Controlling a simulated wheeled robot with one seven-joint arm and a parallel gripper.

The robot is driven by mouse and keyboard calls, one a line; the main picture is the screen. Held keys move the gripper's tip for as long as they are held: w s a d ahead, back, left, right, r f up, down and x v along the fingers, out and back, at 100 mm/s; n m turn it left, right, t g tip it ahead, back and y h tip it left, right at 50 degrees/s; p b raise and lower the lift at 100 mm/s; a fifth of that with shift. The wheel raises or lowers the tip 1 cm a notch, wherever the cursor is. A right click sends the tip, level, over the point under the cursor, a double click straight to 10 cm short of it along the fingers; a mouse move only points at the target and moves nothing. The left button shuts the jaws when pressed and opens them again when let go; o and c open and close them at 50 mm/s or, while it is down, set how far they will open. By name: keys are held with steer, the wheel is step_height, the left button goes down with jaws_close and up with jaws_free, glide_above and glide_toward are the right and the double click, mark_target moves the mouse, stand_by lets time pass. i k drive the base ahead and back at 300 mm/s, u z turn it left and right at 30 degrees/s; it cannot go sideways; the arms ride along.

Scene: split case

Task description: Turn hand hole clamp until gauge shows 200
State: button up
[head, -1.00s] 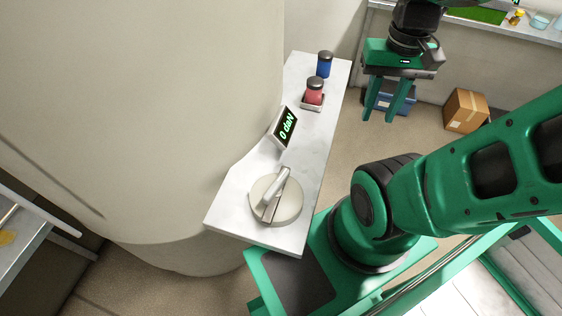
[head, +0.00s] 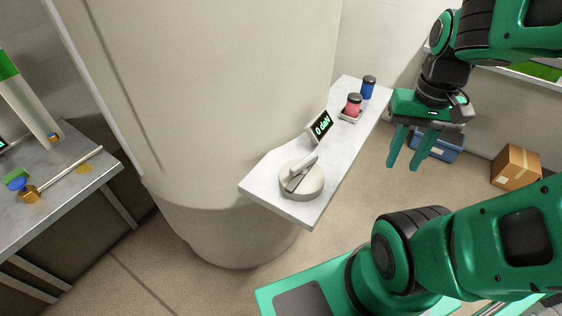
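The hand hole clamp (head: 302,180) is a round beige knob with a raised bar handle, at the near end of a white marble shelf (head: 345,160). The gauge (head: 320,127) is a small tilted display behind the knob and reads "0 daN" in green. My gripper (head: 406,163) is green, points down and hangs to the right of the shelf, apart from the clamp. Its two fingers are spread with nothing between them.
A red jar (head: 353,105) on a small stand and a blue jar (head: 368,88) are at the shelf's far end. A large beige column (head: 220,110) borders the shelf's left. A blue crate (head: 440,145) and cardboard box (head: 515,166) sit on the floor. A grey bench (head: 70,195) is left.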

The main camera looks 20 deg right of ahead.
mark_target(301, 166)
steer(key=u, duration=1.85)
steer(key=k, duration=1.4)
steer(key=z, duration=1.7)
steer(key=i, duration=1.05)
